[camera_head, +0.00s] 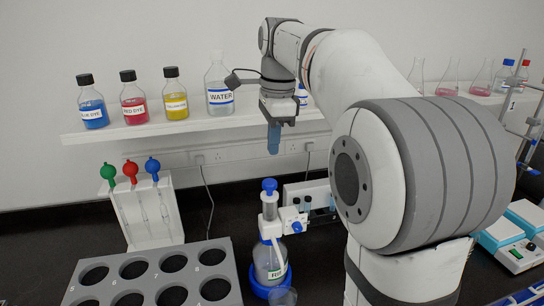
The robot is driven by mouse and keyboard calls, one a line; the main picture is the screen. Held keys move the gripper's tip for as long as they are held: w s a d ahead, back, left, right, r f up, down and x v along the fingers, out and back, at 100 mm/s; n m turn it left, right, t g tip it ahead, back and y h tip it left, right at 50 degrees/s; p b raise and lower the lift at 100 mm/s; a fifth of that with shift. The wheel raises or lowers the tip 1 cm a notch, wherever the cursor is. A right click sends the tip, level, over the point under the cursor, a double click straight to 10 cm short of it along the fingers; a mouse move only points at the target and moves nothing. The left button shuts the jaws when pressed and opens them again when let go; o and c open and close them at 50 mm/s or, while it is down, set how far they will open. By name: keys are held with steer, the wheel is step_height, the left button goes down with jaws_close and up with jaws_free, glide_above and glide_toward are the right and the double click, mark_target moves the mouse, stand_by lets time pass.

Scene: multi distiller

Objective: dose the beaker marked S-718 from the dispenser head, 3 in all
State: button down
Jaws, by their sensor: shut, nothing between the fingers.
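The bottle-top dispenser (270,258) stands on the dark bench, left of my arm. It is a clear bottle with a blue base ring, a partly hidden label and a side nozzle. Its blue-topped dispenser head (269,186) points up. A clear glass vessel (283,297), perhaps the beaker, shows only its top at the lower picture edge, in front of the dispenser. I cannot read S-718 on it. My gripper (273,150) points down with its blue fingers together and empty, above the dispenser head and apart from it.
A grey rack with numbered round holes (205,246) lies at the lower left. Behind it stands a white holder (128,212) with three coloured-bulb pipettes. A wall shelf (130,133) carries several bottles and flasks. Balances (515,240) and a stand are at the right.

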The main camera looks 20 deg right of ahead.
mark_target(269, 181)
steer(key=c, duration=2.2)
jaws_free()
step_height(269, 181, up, 6)
steer(key=shift+d+f, duration=0.15)
steer(key=shift+f, duration=0.05)
steer(key=c, duration=2)
jaws_free()
steer(key=shift+s, duration=0.1)
steer(key=shift+c, duration=0.2)
steer(key=o, duration=0.6)
steer(key=s+a+f+n+t+h+b, duration=0.2)
steer(key=a+f+n+h+b, duration=0.1)
steer(key=f+n+b, duration=0.3)
steer(key=shift+a+f+n, duration=0.2)
steer(key=shift+f+n, duration=0.5)
steer(key=shift+n, duration=0.1)
steer(key=shift+o, duration=0.8)
steer(key=shift+a+f+n+t+h+b, duration=0.1)
steer(key=shift+f+n+t+h+b, duration=0.2)
steer(key=shift+n+t+h+b, duration=0.15)
steer(key=shift+o, duration=0.7)
steer(key=shift+w+f+n, duration=0.1)
steer(key=shift+f+n, duration=0.1)
steer(key=shift+n, duration=0.05)
steer(key=shift+o, duration=0.5)
steer(key=x, duration=0.7)
jaws_close()
